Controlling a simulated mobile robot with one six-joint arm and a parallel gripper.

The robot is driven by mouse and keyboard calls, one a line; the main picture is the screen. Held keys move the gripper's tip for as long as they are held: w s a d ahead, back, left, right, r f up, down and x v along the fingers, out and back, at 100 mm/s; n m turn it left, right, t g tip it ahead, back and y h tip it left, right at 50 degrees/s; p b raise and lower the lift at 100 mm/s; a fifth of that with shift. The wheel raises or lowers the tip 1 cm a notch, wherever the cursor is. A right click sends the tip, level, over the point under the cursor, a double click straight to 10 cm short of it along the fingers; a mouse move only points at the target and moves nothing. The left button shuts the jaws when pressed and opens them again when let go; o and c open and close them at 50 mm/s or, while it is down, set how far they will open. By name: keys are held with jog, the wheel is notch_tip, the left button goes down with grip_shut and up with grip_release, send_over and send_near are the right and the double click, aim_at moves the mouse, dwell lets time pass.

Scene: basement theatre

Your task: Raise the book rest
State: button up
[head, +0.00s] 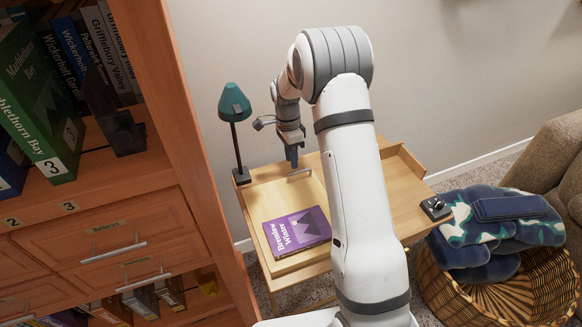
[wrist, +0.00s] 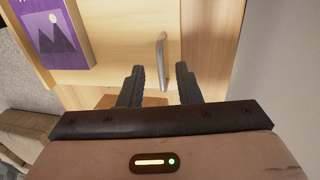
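The book rest (head: 263,205) is a light wooden panel on the small desk, and it appears to lie flat or nearly so. A metal bar handle (head: 299,172) sits near its far edge. A purple book (head: 297,232) lies on its near part. In the wrist view, the handle (wrist: 161,60) stands just beyond my fingertips, roughly between them, and the book (wrist: 52,34) is at upper left. In the head view my gripper (head: 292,160) points down close to the handle.
A teal lamp (head: 235,103) stands at the desk's left back corner. A wooden bookcase (head: 150,200) rises at left. A small dark device (head: 436,208) sits at the desk's right edge. A wicker basket (head: 500,295) with a blanket (head: 495,225) stands at right, beside a sofa (head: 562,165).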

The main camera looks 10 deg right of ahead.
aim_at(292, 180)
jog(key=shift+s+d+f, duration=0.1)
jog(key=shift+s+f, duration=0.1)
jog(key=shift+f, duration=0.75)
jog(key=shift+s+f, duration=0.2)
jog(key=shift+f, duration=0.75)
grip_shut()
